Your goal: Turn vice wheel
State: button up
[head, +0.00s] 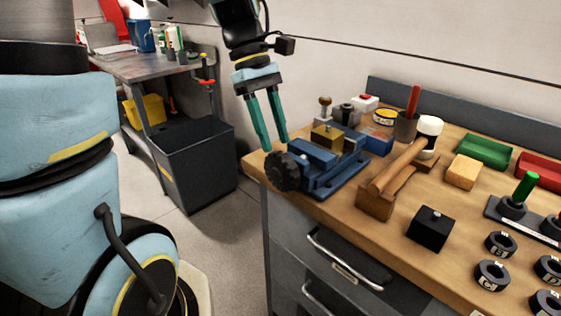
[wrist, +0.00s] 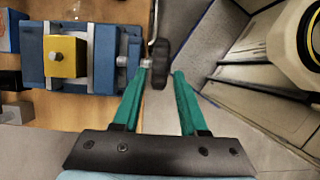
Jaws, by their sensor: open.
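The blue vice (head: 325,170) sits at the near left corner of the wooden bench, with a brass-coloured block (head: 327,137) in its jaws. Its black wheel (head: 284,172) sticks out past the bench edge. My gripper (head: 273,143) points down with its two teal fingers apart, just above and behind the wheel in the head view. In the wrist view the wheel (wrist: 161,64) shows edge-on between the open fingertips (wrist: 164,70), nearer the left one, which overlaps the wheel's shaft. I cannot tell whether a finger touches the wheel. Nothing is held.
A wooden-handled mallet (head: 390,180) lies right of the vice, beside a black block (head: 431,229). Cups, trays and several black rings fill the bench further right. Drawer handles (head: 345,258) jut from the bench front. A black bin (head: 195,160) stands on the floor at left.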

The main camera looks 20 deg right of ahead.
aim_at(278, 152)
jog(key=x, duration=0.6)
jog(key=shift+f, duration=0.2)
grip_shut()
